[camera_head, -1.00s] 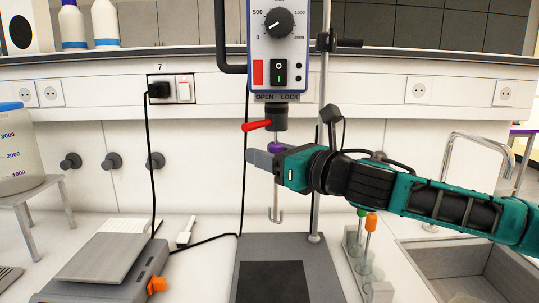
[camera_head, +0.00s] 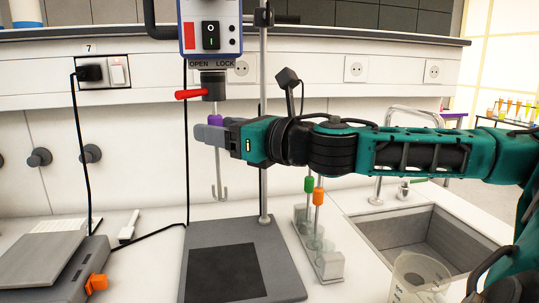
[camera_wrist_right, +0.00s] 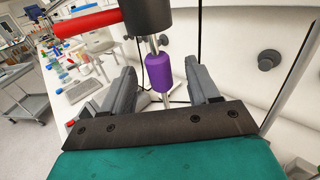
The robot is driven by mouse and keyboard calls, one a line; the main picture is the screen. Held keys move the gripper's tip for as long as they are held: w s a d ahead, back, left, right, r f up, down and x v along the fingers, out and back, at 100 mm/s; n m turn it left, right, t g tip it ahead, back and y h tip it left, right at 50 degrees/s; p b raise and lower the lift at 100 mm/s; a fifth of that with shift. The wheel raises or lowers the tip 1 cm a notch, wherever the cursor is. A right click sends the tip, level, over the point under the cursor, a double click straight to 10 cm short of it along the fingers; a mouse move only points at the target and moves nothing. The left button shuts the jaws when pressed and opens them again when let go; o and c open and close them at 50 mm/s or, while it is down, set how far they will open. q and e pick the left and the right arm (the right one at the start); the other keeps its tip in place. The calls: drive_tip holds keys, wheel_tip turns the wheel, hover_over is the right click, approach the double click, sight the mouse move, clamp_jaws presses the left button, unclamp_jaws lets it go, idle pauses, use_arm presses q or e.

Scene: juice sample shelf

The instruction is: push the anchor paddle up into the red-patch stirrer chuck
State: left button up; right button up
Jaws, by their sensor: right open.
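The stirrer motor (camera_head: 210,45) with a red patch (camera_head: 189,36) is at the top left of the head view. Its dark chuck (camera_head: 213,88) has a red lever (camera_head: 190,94) pointing left, under OPEN. The anchor paddle (camera_head: 218,175) hangs upright below the chuck, its purple collar (camera_head: 215,120) a short gap beneath. In the right wrist view its thin shaft rises from the purple collar (camera_wrist_right: 158,72) to the chuck (camera_wrist_right: 145,16); how far it enters is hidden. My right gripper (camera_head: 212,133) is open, its fingers on either side of the collar. My left gripper is out of view.
The stand rod (camera_head: 263,190) rises behind my right gripper from the stirrer base (camera_head: 240,265). A rack with orange and green-topped rods (camera_head: 318,245) stands right of the base, near a sink (camera_head: 430,240) and a beaker (camera_head: 415,280). A balance (camera_head: 45,270) is at left.

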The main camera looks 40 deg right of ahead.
use_arm(q)
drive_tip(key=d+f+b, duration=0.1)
drive_tip(key=b, duration=0.1)
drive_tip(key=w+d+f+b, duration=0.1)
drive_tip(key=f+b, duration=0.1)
drive_tip(key=b, duration=0.1)
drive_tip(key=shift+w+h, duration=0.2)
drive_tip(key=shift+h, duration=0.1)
use_arm(e)
drive_tip(key=v, duration=0.9)
drive_tip(key=shift+s, duration=0.35)
